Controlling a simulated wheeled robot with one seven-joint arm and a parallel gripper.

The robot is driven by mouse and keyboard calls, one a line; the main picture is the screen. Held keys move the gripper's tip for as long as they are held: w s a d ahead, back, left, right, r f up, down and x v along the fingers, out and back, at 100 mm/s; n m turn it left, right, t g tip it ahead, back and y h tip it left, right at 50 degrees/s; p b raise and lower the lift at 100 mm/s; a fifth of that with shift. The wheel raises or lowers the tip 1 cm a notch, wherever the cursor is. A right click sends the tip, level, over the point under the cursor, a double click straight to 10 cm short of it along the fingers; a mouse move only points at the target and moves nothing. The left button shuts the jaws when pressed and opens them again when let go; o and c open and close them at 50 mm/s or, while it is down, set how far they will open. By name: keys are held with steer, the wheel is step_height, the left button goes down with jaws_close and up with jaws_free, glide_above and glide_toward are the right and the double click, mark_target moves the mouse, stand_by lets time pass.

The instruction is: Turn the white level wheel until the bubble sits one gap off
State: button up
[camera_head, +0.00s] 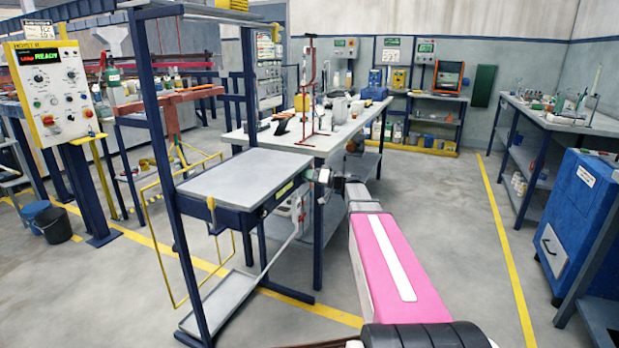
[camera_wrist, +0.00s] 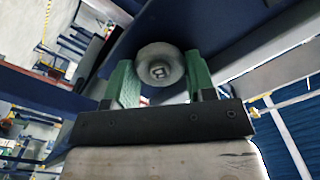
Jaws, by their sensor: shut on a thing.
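The white level wheel (camera_wrist: 158,56) shows in the wrist view as a round, greyish-white knob with a small square detail at its centre. My gripper (camera_wrist: 159,72) has its green fingers closed on the wheel from both sides. In the head view my gripper (camera_head: 325,178) is at the right end of the rack's grey-topped shelf (camera_head: 245,173), where the wheel is hard to make out. A small yellow-green strip (camera_head: 284,190) on the shelf's blue front edge may be the level. Its bubble is too small to tell.
Blue rack posts (camera_head: 165,170) stand left of the shelf. A white-topped workbench (camera_head: 345,130) with tools and bottles stands behind it. A blue cabinet (camera_head: 580,215) is at the right. The floor (camera_head: 455,225) between my arm and the yellow line is clear.

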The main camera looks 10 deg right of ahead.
steer(key=o, duration=0.9)
